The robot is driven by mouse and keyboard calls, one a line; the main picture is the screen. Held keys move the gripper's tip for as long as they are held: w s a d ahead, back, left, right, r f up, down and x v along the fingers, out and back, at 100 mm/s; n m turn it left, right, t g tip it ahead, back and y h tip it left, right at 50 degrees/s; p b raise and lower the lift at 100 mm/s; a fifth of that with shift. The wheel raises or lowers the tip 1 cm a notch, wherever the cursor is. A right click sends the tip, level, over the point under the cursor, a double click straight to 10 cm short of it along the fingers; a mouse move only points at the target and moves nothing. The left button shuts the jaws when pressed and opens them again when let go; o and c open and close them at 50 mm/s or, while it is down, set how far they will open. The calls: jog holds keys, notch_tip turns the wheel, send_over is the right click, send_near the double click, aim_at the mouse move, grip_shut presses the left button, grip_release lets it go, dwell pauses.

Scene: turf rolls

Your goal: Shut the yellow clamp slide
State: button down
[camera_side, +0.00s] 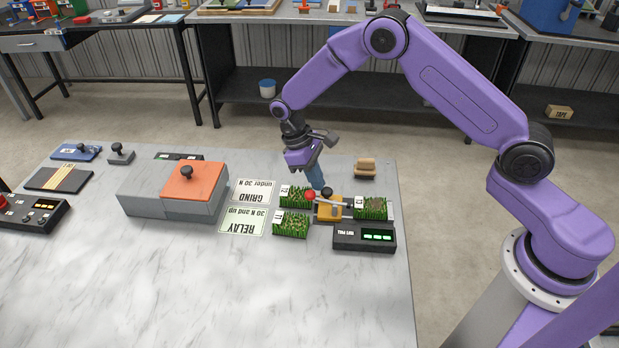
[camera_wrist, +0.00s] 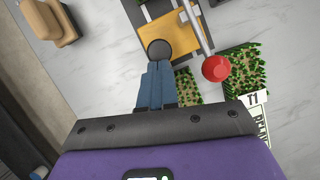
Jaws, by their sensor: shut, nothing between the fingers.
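The yellow clamp slide (camera_side: 328,213) sits on a grey fixture among the turf pieces at the right of the table. It carries a black knob (camera_side: 327,191), and a metal lever with a red ball (camera_side: 310,195) runs across it. In the wrist view the yellow slide (camera_wrist: 176,36) lies just beyond my fingertips, with the black knob (camera_wrist: 159,49) right at them. My gripper (camera_side: 318,186) points down with its blue fingers together and empty. The fingertips (camera_wrist: 157,66) are beside the knob; I cannot tell whether they touch it.
Turf pieces lie close around the fixture, at left (camera_side: 295,195), front (camera_side: 290,225) and right (camera_side: 372,208). A black meter (camera_side: 364,237) with green digits stands in front. A tan block (camera_side: 365,168) lies behind. The front marble is clear.

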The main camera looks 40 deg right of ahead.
jog(key=shift+s+d, duration=1)
jog(key=shift+s, duration=0.05)
jog(key=shift+w, duration=0.1)
jog(key=w+a, duration=0.2)
jog(key=w, duration=0.1)
jog(key=v, duration=0.9)
jog(key=s+a+r+n+t, duration=0.1)
jog(key=s+a+r+n, duration=0.1)
jog(key=s+r, duration=0.5)
jog(key=s+d+n+t+y, duration=0.1)
jog(key=s+d, duration=0.2)
jog(key=s, duration=0.6)
jog(key=s+d+r+n+t, duration=0.1)
jog(key=s+d+n, duration=0.1)
jog(key=s, duration=0.8)
jog(key=s+d+r+n+t+y, duration=0.1)
jog(key=s+d, duration=0.3)
jog(key=s, duration=0.6)
jog(key=shift+d+r+n+y, duration=0.25)
jog(key=shift+d+n+y, duration=0.05)
